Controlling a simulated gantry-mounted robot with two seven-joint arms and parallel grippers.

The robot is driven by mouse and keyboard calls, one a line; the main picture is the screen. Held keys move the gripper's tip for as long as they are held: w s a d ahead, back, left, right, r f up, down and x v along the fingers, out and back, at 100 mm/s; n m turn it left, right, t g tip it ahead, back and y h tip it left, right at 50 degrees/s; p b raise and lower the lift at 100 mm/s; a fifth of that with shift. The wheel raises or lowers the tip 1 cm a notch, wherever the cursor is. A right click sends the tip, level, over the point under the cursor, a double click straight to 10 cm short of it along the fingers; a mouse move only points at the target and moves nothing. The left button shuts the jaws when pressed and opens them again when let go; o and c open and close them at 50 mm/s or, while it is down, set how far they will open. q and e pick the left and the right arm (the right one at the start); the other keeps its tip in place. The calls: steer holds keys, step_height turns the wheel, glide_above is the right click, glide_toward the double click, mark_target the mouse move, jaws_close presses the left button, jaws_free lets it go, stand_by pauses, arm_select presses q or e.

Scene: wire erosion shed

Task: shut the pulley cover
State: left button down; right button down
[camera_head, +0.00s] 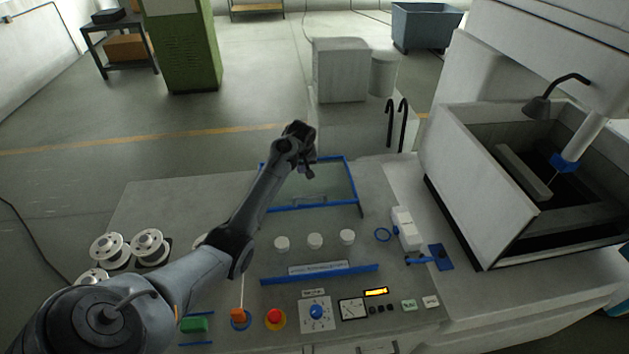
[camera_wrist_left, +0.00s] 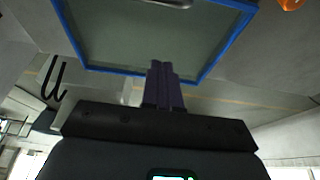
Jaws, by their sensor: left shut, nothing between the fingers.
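The pulley cover, a clear panel in a blue frame (camera_head: 359,190), stands raised behind a row of white pulleys (camera_head: 315,241). A grey handle (camera_head: 310,203) shows near its lower edge. My left gripper (camera_head: 309,173) is shut and empty, at the panel's far upper part in the head view. The arm hides the panel's left side. In the left wrist view, the shut fingers (camera_wrist_left: 161,66) overlap the near blue edge of the cover (camera_wrist_left: 110,71); I cannot tell whether they touch it. The handle (camera_wrist_left: 172,2) is cut off at the top there. My right gripper is not in view.
A blue strip (camera_head: 320,274) lies in front of the pulleys, above a control panel with a red button (camera_head: 275,318) and a dial (camera_head: 316,312). White spools (camera_head: 150,247) sit at left. A white guide block (camera_head: 407,229) and an open tank (camera_head: 470,190) stand at right.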

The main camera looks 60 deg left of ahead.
arm_select(q)
glide_above(302, 203)
steer(key=w+a, duration=0.2)
steer(key=a, duration=0.2)
steer(key=f, duration=0.9)
steer(key=shift+s+d+b, duration=0.1)
steer(key=shift+d+b, duration=0.15)
steer(key=shift+b, duration=0.15)
steer(key=shift+s+d+p, duration=0.25)
steer(key=shift+d+p, duration=0.25)
steer(key=shift+p, duration=0.15)
steer(key=shift+s+d+f+p, duration=0.1)
steer(key=shift+s+d+p, duration=0.2)
steer(key=shift+d, duration=0.15)
steer(key=shift+s+d+f+p, duration=0.15)
steer(key=shift+d+p, duration=0.15)
steer(key=shift+d, duration=0.15)
steer(key=shift+s+d+f, duration=0.15)
steer(key=shift+d, duration=0.2)
